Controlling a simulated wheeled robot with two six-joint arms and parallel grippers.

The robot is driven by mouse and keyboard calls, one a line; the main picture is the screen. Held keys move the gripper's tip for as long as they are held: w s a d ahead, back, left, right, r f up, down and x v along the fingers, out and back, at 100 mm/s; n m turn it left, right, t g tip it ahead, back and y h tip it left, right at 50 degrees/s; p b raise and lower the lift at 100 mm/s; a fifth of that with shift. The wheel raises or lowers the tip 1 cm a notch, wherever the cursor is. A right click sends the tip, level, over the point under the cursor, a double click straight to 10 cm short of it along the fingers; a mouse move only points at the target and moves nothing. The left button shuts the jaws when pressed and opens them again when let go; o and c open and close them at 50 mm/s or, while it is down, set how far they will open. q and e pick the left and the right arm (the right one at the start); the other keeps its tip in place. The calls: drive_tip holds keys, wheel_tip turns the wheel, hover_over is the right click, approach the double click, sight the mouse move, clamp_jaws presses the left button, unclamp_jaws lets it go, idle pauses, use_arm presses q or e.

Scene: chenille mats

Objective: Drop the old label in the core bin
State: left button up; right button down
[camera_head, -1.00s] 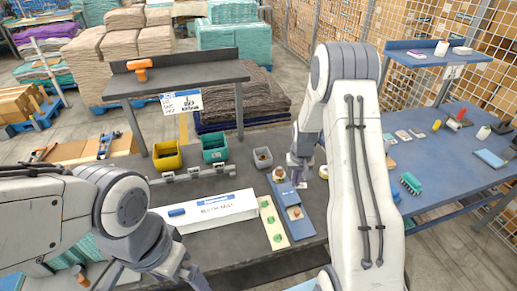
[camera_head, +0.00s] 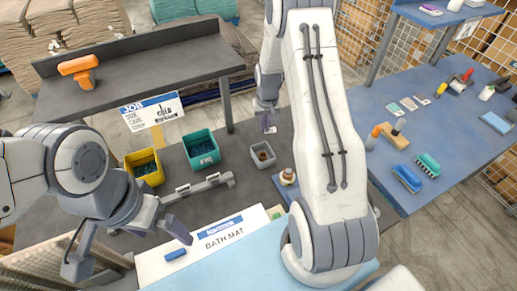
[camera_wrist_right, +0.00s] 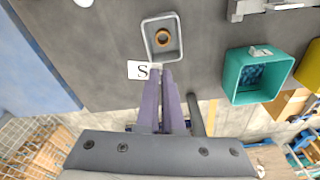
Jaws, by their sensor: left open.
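My right gripper (camera_head: 266,118) is shut on a small white label marked "S" (camera_wrist_right: 138,70), held at its fingertips. In the right wrist view the fingers (camera_wrist_right: 160,78) are close together, and the label sticks out to their left, beside the near edge of the grey core bin (camera_wrist_right: 147,42). A brown ring (camera_wrist_right: 162,38) lies inside that bin. In the head view the grey bin (camera_head: 265,163) stands on the dark bench, just below the gripper in the picture. My left gripper (camera_head: 132,252) is open and empty over the near left of the bench.
A teal bin (camera_head: 203,160) and a yellow bin (camera_head: 147,179) stand left of the grey bin. A white "BATH MAT" board (camera_head: 240,228) lies in front. A raised shelf (camera_head: 170,72) with an orange tool (camera_head: 78,68) is behind. A blue table (camera_head: 440,130) is at right.

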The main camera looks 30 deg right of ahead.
drive_tip(key=shift+f+b, duration=0.35)
drive_tip(key=shift+f, duration=0.2)
wheel_tip(320, 180, down, 5)
drive_tip(key=b, duration=0.3)
drive_tip(key=shift+r, duration=0.15)
drive_tip(key=c, duration=1)
unclamp_jaws()
